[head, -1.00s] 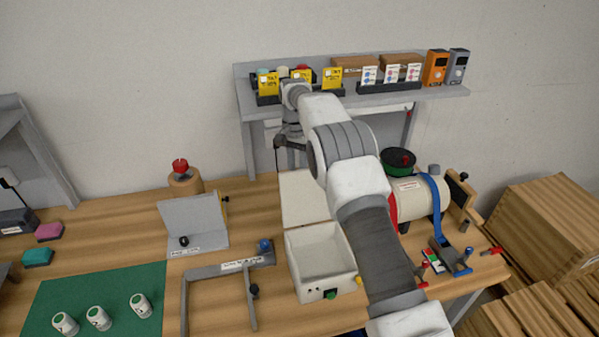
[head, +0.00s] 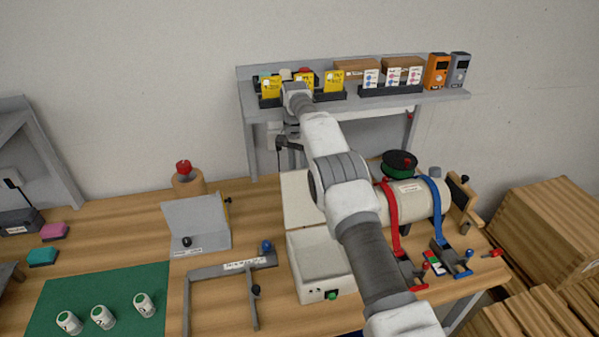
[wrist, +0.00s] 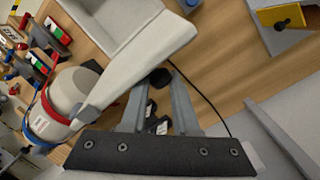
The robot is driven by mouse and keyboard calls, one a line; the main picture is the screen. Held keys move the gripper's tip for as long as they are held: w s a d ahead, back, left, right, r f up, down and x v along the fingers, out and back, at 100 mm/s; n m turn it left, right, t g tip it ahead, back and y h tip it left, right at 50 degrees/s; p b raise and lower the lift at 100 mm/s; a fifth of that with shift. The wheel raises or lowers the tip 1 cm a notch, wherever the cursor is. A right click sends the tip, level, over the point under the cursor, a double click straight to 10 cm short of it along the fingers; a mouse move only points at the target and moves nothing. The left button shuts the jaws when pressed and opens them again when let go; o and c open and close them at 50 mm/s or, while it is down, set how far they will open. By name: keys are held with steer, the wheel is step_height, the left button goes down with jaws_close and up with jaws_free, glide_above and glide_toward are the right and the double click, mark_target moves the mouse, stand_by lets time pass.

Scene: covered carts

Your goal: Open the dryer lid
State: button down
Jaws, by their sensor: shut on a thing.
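The dryer is a white box (head: 322,292) on the bench with an open, empty-looking inside. Its white lid (head: 297,207) stands raised at the back edge, partly behind my arm. In the wrist view the lid (wrist: 130,75) shows as a pale slab, with the open box (wrist: 110,22) beyond it. My gripper (wrist: 160,82) has its fingers closed together around a small black piece beside the lid, apparently its knob. The exact contact is hard to see.
A cream cylinder (head: 415,205) with red and blue straps lies right of the dryer. A grey frame (head: 220,270) and grey lidded box (head: 196,225) stand left. A loaded shelf (head: 435,96) is at the back. Bench to the far left of the box is partly free.

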steer(key=shift+w+a+f, duration=0.1)
steer(key=shift+a+f, duration=0.05)
steer(key=shift+a, duration=0.35)
steer(key=c, duration=1)
jaws_free()
steer(key=o, duration=0.4)
steer(key=shift+w+a+f, duration=0.15)
steer(key=shift+w+f, duration=0.05)
steer(key=shift+d+r, duration=0.1)
steer(key=shift+d, duration=0.2)
steer(key=shift+r, duration=0.1)
